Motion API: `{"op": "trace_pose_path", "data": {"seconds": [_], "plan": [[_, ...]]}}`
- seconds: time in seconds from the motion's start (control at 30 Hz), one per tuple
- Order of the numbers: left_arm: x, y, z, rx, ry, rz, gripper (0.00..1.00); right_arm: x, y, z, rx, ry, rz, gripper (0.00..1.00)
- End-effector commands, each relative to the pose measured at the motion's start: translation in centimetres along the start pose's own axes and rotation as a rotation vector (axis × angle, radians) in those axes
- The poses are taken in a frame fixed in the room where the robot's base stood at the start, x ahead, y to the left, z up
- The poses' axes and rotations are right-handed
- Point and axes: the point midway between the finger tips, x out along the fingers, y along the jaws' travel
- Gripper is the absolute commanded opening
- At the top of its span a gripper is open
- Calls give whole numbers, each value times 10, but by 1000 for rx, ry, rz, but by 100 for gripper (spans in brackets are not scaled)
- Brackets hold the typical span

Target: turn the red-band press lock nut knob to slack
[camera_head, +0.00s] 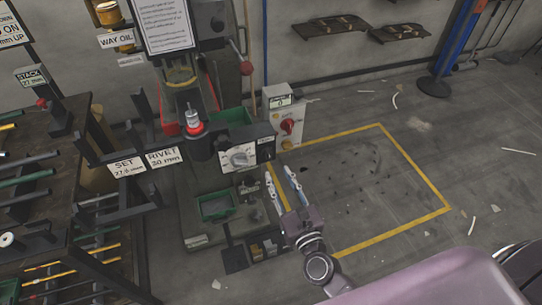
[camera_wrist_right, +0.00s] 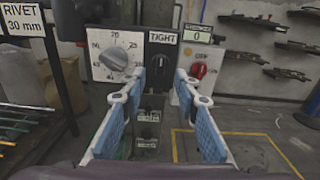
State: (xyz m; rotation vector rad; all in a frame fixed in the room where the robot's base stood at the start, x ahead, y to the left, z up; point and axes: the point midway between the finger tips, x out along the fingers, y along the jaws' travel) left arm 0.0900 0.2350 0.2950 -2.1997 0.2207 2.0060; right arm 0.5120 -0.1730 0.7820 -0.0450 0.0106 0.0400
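The press (camera_head: 205,140) stands left of centre in the head view, with a red band (camera_head: 193,124) around a pale upright cylinder on its head. Its front box has a white panel with a grey dial knob (camera_head: 240,158); the wrist view shows this knob (camera_wrist_right: 114,56) with numbers around it. A sign reading TIGHT (camera_wrist_right: 163,37) is beside it. I cannot tell for sure which part is the lock nut knob. My right gripper (camera_head: 281,171) is open and empty, in front of and right of the panel, apart from it. Its blue-padded fingers (camera_wrist_right: 158,76) frame the press front. My left gripper is out of view.
A control box with a red knob (camera_head: 288,126) and a small display reading 0 stands right of the press. A dark rack with rods (camera_head: 40,190) is at left. The yellow-outlined floor area (camera_head: 370,190) is open. Shelves (camera_head: 335,25) hang on the wall.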

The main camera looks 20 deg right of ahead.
Motion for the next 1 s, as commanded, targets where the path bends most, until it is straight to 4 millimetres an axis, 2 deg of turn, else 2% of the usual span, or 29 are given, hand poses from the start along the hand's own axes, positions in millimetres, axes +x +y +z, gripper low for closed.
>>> {"op": "trace_pose_path", "data": {"seconds": [0.17,0.4,0.6,0.97,1.0], "plan": [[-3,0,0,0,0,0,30,12,-2,9,52,-15,-8,29],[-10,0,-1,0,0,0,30,50,-2,10,48,-14,-8,29],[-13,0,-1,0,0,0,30,72,-2,8,45,-12,-6,29],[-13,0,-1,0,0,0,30,78,-2,7,45,-11,-6,29],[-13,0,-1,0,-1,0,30,78,-2,7,45,-11,-6,27]]}}
